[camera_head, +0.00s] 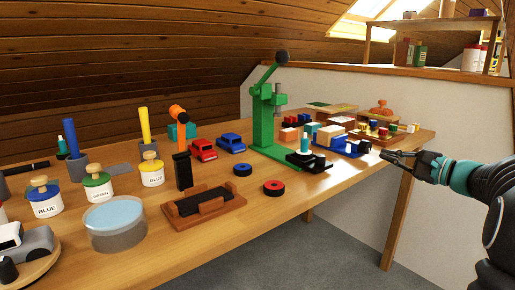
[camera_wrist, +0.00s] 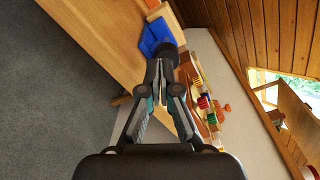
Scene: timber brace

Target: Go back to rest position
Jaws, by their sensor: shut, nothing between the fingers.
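My gripper (camera_head: 397,156) is at the right in the head view, beside the right end of the wooden workbench (camera_head: 250,225). It points left toward the bench. It is shut and empty.
A green lever press (camera_head: 263,125) stands tall mid-bench. Toy cars, paint jars, a wooden tray (camera_head: 205,207) and small colored blocks crowd the top. A wooden shelf (camera_head: 430,28) is at the upper right. The grey floor (camera_head: 335,255) before the bench is clear.

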